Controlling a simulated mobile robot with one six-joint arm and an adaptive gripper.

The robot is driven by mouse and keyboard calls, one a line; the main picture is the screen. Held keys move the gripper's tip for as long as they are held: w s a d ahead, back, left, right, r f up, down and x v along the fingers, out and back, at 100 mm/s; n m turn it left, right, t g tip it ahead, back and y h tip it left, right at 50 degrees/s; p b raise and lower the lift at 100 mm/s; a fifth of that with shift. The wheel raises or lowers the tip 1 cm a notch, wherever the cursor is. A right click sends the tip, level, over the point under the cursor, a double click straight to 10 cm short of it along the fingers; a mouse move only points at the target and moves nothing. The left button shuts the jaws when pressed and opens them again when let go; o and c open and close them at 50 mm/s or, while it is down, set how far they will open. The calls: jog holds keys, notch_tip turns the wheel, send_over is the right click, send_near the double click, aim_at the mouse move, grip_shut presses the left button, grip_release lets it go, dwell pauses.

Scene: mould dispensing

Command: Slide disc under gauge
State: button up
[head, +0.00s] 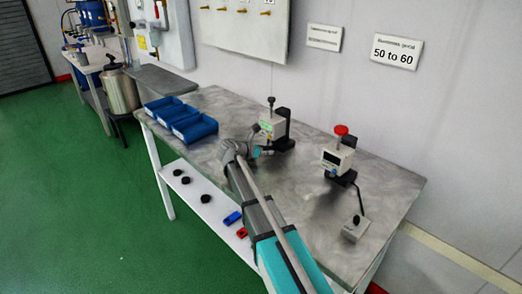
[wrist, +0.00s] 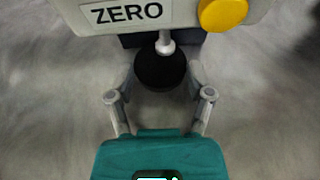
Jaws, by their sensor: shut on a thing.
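The black disc (wrist: 160,73) lies flat between my fingertips in the wrist view. My gripper (wrist: 161,82) is shut on it from both sides. A gauge with a ZERO label (wrist: 128,12) and a yellow button (wrist: 222,12) stands just ahead. Its metal probe tip (wrist: 165,43) shows at the disc's far edge; I cannot tell whether they touch. In the head view my gripper (head: 262,151) is low at the foot of the left gauge (head: 273,124); the disc is hidden there.
A second gauge with a red knob (head: 341,130) stands to the right, with a small grey box (head: 356,228) in front. Blue bins (head: 180,118) stand on the left of the table (head: 215,98). Several black discs (head: 185,180) lie on the lower shelf.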

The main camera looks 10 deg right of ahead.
jog(key=shift+s+d, duration=0.2)
jog(key=shift+d, duration=0.05)
jog(key=o, duration=1.1)
